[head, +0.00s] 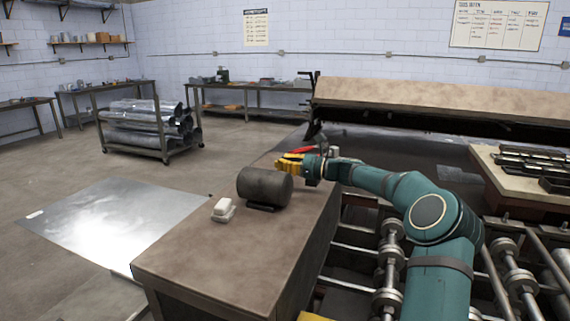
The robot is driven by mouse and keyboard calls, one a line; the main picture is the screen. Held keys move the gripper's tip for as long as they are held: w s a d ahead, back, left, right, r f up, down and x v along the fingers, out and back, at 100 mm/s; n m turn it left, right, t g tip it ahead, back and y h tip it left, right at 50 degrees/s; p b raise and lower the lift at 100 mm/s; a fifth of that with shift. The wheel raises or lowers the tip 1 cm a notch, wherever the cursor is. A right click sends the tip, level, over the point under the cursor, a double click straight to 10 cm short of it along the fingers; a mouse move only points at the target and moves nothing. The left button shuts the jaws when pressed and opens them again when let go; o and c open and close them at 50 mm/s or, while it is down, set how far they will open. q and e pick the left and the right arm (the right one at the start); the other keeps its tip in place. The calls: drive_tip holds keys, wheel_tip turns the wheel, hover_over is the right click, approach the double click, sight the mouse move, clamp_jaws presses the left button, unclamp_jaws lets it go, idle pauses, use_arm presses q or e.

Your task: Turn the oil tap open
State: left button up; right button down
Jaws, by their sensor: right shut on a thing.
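A dark brown cylindrical drum (265,187) lies on its side on a low stand on the workbench (225,248). My right gripper (311,172) reaches in from the right, close by the drum's right end. It is shut. What it grips is mostly hidden by its fingers, and by its place it appears to be the oil tap. I cannot make out which way the tap is turned. My left gripper is not in view.
A yellow object (288,163) and a red one (303,150) lie behind the drum. A small white block (223,210) sits in front of it. The bench's front is clear. Metal rollers (390,256) stand right of the bench. A sheet (110,228) lies on the floor.

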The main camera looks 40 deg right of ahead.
drive_tip(key=shift+w+n+y, duration=0.1)
drive_tip(key=shift+n+y, duration=0.2)
drive_tip(key=shift+y, duration=0.1)
drive_tip(key=shift+n+g+y, duration=0.5)
drive_tip(key=shift+d+r+n+g+y+p, duration=0.1)
drive_tip(key=shift+r+n+g+y+p, duration=0.1)
drive_tip(key=shift+n+g+y+p, duration=0.35)
drive_tip(key=shift+f+n+g+y+p, duration=0.1)
drive_tip(key=shift+n+g+y+p, duration=0.2)
drive_tip(key=shift+y, duration=0.15)
drive_tip(key=c, duration=1)
unclamp_jaws()
drive_tip(key=shift+c, duration=0.2)
drive_tip(key=shift+f, duration=0.1)
hover_over(324, 187)
drive_tip(key=shift+d, duration=0.1)
